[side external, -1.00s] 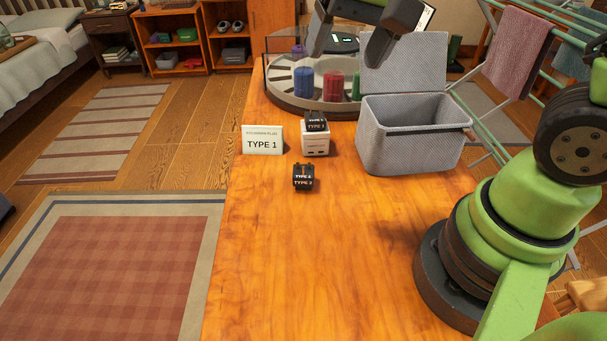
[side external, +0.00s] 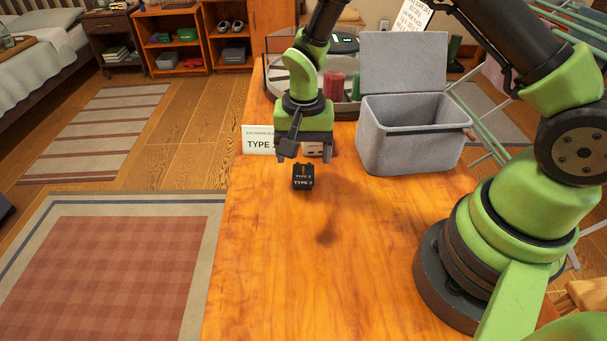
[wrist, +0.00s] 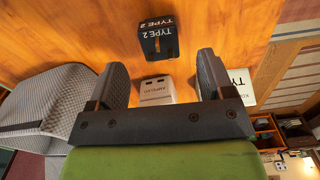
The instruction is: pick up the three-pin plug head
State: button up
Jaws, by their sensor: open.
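A black plug head marked TYPE 2 (side external: 303,182) stands on the wooden table; it also shows in the wrist view (wrist: 158,40). I cannot make out its pins. A white adapter block (side external: 315,148) stands behind it, partly covered by my gripper; it also shows in the wrist view (wrist: 155,89). The black TYPE 1 plug head is hidden now. My gripper (side external: 308,153) is open, pointing down above the table around the adapter's place in the side view. In the wrist view, the open jaws (wrist: 161,66) hold nothing I can see.
A white TYPE 1 sign (side external: 257,145) stands left of the adapter, partly behind my gripper. A grey lidded basket (side external: 410,140) stands open at right. A round tray (side external: 345,111) with coloured spools is behind. The front of the table (side external: 300,270) is clear.

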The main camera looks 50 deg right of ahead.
aim_at(303, 164)
notch_tip(303, 164, down, 5)
jog(key=shift+a, duration=0.1)
jog(key=c, duration=1)
jog(key=shift+r, duration=0.15)
